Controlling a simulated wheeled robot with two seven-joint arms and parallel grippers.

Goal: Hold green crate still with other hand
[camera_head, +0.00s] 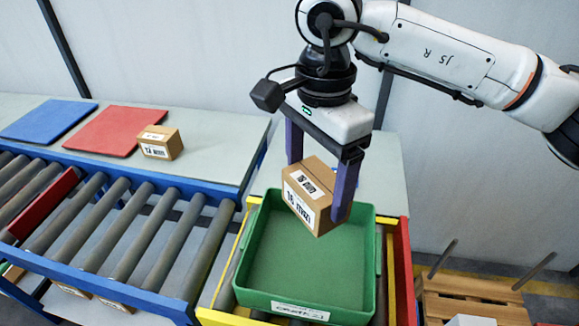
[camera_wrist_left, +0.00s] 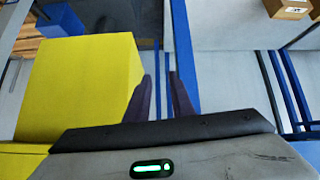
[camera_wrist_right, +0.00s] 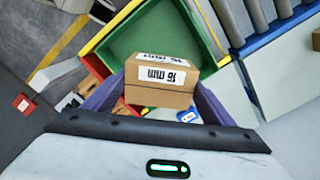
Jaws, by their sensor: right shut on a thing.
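The green crate (camera_head: 305,268) stands on the yellow-sided roller section in the head view, with a white label on its front wall. It also shows at the top of the right wrist view (camera_wrist_right: 130,32). My right gripper (camera_head: 318,188) is shut on a brown box (camera_head: 322,187) with white "16 mm" labels and holds it tilted above the crate's back part. My left gripper is outside the head view. In the left wrist view, its two fingers (camera_wrist_left: 160,92) stand a narrow gap apart with nothing gripped between them. No gripper is seen touching the crate.
A roller conveyor (camera_head: 120,225) with blue rails runs left of the crate. On the table behind it lie a blue mat (camera_head: 48,120), a red mat (camera_head: 112,130) and another brown box (camera_head: 160,142). A yellow block (camera_wrist_left: 75,85) stands left of my left fingers. A wooden pallet (camera_head: 470,300) is at right.

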